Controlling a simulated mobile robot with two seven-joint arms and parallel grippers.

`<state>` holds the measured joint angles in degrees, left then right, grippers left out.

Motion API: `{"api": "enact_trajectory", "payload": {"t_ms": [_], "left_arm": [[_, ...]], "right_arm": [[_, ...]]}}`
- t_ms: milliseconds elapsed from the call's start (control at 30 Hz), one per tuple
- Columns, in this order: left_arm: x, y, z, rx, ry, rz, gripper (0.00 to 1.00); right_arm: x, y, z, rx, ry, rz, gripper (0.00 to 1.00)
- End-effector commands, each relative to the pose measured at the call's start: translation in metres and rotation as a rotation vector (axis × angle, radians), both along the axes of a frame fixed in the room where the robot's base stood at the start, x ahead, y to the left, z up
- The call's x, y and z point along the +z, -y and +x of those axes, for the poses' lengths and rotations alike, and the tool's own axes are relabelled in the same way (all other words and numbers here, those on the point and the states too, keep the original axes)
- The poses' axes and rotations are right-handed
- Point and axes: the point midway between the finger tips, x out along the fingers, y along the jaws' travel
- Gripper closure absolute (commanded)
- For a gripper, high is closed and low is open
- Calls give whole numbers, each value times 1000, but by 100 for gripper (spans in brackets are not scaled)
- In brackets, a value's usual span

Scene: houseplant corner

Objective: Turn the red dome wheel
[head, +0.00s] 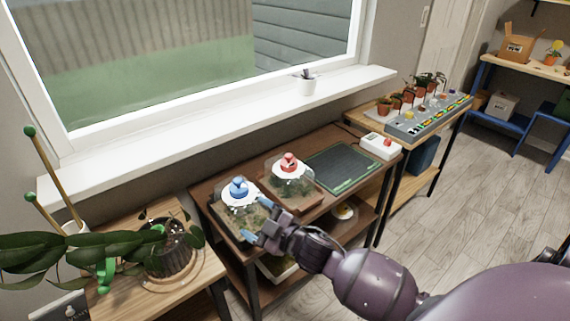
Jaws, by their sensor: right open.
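The red dome wheel (289,161) sits on top of a clear dome with a white collar, over a planted tray (318,199) on the brown table. A blue dome wheel (238,187) tops a similar dome to its left. My right gripper (257,220) is open, its light-blue fingertips over the front of the blue wheel's tray. It is nearer to the viewer and to the left of the red wheel, apart from it. My left gripper is not in view.
A dark green mat (343,168) lies right of the red dome, with a white device (381,146) beyond it. A potted plant (168,250) stands on the left table. The window sill (200,139) runs behind.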

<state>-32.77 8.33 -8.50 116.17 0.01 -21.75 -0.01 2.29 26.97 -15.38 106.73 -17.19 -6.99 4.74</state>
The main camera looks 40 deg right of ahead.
Motion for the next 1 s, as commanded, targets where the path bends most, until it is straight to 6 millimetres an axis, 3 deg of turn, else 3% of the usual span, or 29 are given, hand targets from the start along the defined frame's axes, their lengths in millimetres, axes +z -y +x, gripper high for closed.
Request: {"api": "enact_trajectory", "payload": {"t_ms": [33,200,367,500,633,767,867,1000], "left_arm": [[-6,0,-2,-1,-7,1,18],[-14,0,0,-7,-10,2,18],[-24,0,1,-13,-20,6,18],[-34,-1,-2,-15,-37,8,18],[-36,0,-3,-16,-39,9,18],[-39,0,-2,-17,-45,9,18],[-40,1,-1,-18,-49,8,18],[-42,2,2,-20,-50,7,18]], "right_arm": [[10,-4,18,35,49,-42,18],[55,-17,66,142,213,-171,18],[97,-31,102,266,373,-302,18],[124,-47,124,471,513,-461,18],[124,-53,130,718,547,-625,18],[108,-42,135,947,469,-797,18],[94,-20,139,1094,342,-935,18],[79,28,147,1233,85,-1119,18]]}}
